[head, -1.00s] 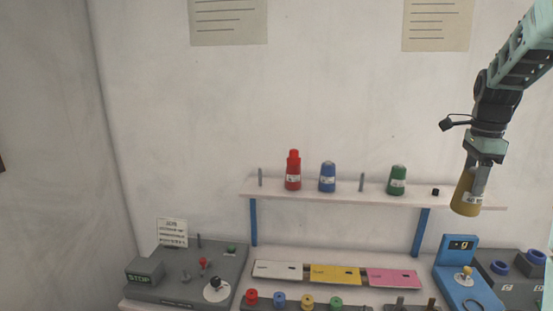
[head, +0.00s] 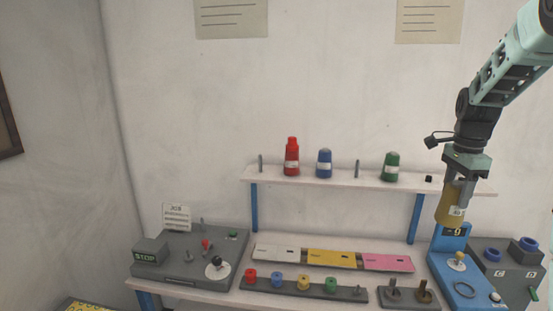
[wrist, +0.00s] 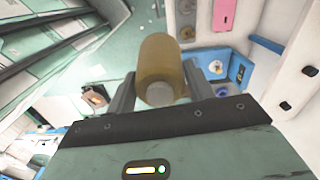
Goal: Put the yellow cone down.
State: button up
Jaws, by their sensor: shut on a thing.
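The yellow cone (head: 449,209) is held in my gripper (head: 459,190) at the right of the head view. It hangs upright or nearly so, in front of the shelf's right end and above the blue machine with a small display. In the wrist view, the cone (wrist: 160,72) sits between the two fingers of my gripper (wrist: 163,90), which are shut on it. The gripper hides part of the cone in the head view.
A shelf (head: 300,176) holds a red cone (head: 292,158), a blue cone (head: 324,164), a green cone (head: 391,167) and thin grey pegs. Below, the table carries a blue machine (head: 456,275), a grey control box (head: 190,262), coloured plates and a spool rack (head: 345,292).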

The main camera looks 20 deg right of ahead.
jog(key=w+a+f+n+b, duration=0.35)
jog(key=a+f+n, duration=0.2)
jog(key=f, duration=0.45)
jog(key=w+a+f+n+b, duration=0.3)
jog(key=a+f+n+b, duration=0.3)
jog(key=f, duration=0.4)
jog(key=w+a+f+n+b, duration=0.35)
jog(key=a+f, duration=0.35)
jog(key=f, duration=0.4)
jog(key=s+a+f+n+b, duration=0.1)
jog(key=a+f+n+b, duration=0.5)
jog(key=a+f, duration=0.4)
jog(key=s+a+f+n+p, duration=0.1)
jog(key=s+f, duration=0.4)
jog(key=f, duration=0.1)
jog(key=shift+f+n, duration=0.25)
jog(key=shift+n, duration=0.05)
